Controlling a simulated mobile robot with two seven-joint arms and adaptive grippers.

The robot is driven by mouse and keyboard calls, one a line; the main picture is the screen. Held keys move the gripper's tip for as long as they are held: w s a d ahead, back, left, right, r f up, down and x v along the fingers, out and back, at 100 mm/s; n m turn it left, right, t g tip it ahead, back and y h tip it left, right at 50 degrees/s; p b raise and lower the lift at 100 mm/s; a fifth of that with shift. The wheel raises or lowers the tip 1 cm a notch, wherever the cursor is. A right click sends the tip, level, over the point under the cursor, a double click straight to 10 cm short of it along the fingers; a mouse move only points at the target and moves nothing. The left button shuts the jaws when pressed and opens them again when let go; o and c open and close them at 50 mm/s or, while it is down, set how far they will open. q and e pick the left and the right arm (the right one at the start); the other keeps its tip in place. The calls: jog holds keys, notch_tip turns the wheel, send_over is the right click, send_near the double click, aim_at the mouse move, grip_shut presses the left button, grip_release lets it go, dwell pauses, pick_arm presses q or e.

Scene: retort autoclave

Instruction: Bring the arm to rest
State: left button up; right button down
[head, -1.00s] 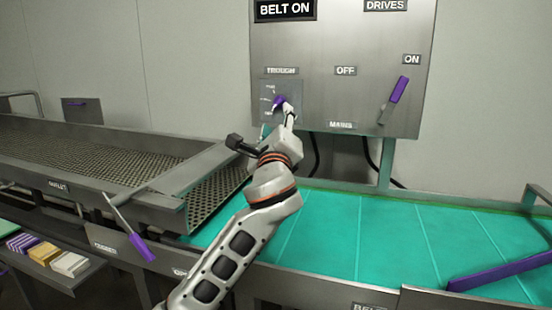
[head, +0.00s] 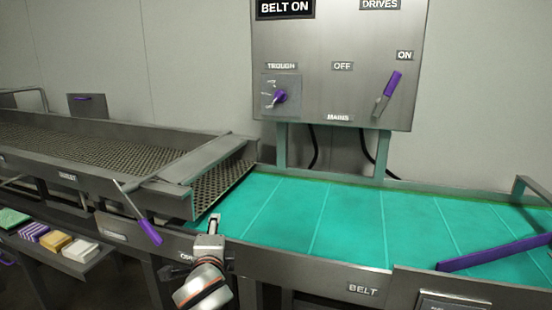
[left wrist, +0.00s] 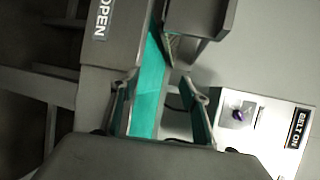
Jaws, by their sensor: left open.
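My left gripper (head: 214,224) is low in the head view, in front of the belt's near edge, apart from the control panel. In the left wrist view its two fingers (left wrist: 160,100) stand apart with nothing between them; the green belt shows beyond. The control panel (head: 335,95) hangs above the belt, with a purple trough knob (head: 280,97) at its left and a purple-handled mains lever (head: 388,93) tilted toward ON. The knob also shows in the left wrist view (left wrist: 238,115). The sign above reads BELT ON. My right gripper is not in view.
The green belt (head: 350,222) runs to the right with a purple bar (head: 495,252) across it. A perforated trough (head: 90,145) lies at the left. A purple-handled lever (head: 148,230) sticks out from its front. A low shelf (head: 75,262) holds several coloured blocks.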

pick_arm(q)
jog(key=s+a+f+n+g+y, duration=0.1)
jog(key=s+a+f+n+g, duration=0.15)
jog(key=s+a+f, duration=0.45)
jog(key=s+a+f+n+g, duration=0.2)
jog(key=s+a+f+n, duration=0.15)
jog(key=s+f, duration=0.5)
jog(key=s+a+f+n+g+y, duration=0.1)
jog(key=s+a+f+n+g, duration=0.15)
jog(key=s+a, duration=0.45)
jog(key=s+a+f+n+g, duration=0.1)
jog(key=s+a+f+n, duration=0.2)
jog(key=s, duration=0.9)
jog(key=w+d+f+n+t+h, duration=0.1)
jog(key=d+f+t+h, duration=0.2)
jog(key=d+f, duration=1.1)
notch_tip(320, 180, down, 3)
jog(key=h, duration=0.3)
jog(key=shift+w+d+n+h, duration=0.3)
jog(key=shift+w+d+n, duration=0.05)
jog(key=shift+d, duration=0.05)
